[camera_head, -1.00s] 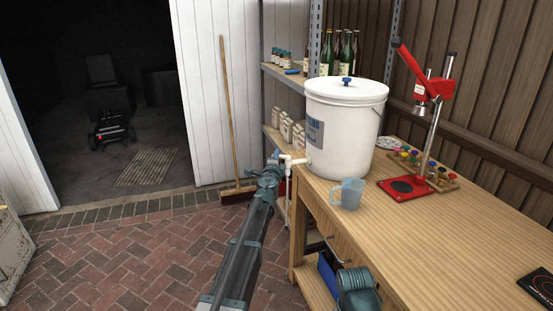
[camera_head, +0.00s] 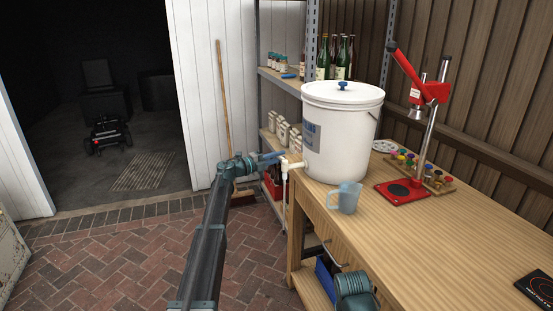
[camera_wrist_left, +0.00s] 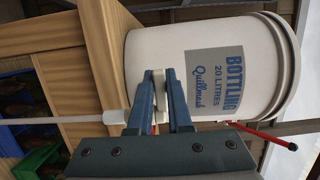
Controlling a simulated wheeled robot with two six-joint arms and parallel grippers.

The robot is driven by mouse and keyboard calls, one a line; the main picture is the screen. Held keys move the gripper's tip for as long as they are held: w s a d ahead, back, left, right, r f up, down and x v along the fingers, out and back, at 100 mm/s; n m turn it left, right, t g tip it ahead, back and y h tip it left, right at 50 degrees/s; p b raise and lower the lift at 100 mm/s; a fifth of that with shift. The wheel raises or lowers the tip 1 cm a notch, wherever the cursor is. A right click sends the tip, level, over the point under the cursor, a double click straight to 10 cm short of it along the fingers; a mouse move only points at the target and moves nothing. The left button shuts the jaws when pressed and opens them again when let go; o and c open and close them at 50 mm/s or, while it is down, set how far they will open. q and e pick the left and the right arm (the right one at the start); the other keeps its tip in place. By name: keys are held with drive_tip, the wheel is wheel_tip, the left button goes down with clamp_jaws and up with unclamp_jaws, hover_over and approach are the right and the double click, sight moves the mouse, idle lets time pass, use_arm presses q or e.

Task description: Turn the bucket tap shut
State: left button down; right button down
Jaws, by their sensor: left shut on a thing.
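The white bucket (camera_head: 337,135) stands at the far left end of the wooden bench. Its white tap (camera_head: 289,167) sticks out over the bench's left edge, with a thin pipe running down. My left gripper (camera_head: 277,158) reaches the tap from the left. In the left wrist view the left gripper (camera_wrist_left: 158,92) is shut on the pale tap lever (camera_wrist_left: 158,85), in front of the bucket wall (camera_wrist_left: 150,50). The fingers partly hide the lever, and the tap body (camera_wrist_left: 115,117) shows beside them. My right gripper is not in view.
A blue measuring jug (camera_head: 349,197) stands on the bench (camera_head: 440,240) near the bucket. A red bottle capper (camera_head: 405,190) and a board of coloured caps (camera_head: 430,175) are behind it. Shelves with bottles (camera_head: 340,60) stand behind. A broom (camera_head: 223,100) leans on the white wall.

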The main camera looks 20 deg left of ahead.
use_arm(q)
drive_tip(key=shift+w+d+m+g+h, duration=0.15)
drive_tip(key=shift+m+g+h, duration=0.35)
drive_tip(key=shift+g+h, duration=0.1)
drive_tip(key=shift+w+d+m+g+h, duration=0.15)
drive_tip(key=shift+m+g+h, duration=0.35)
drive_tip(key=shift+g, duration=0.1)
drive_tip(key=shift+d, duration=0.1)
drive_tip(key=c, duration=0.8)
unclamp_jaws()
drive_tip(key=shift+c, duration=0.2)
drive_tip(key=v, duration=1.4)
drive_tip(key=shift+w, duration=0.15)
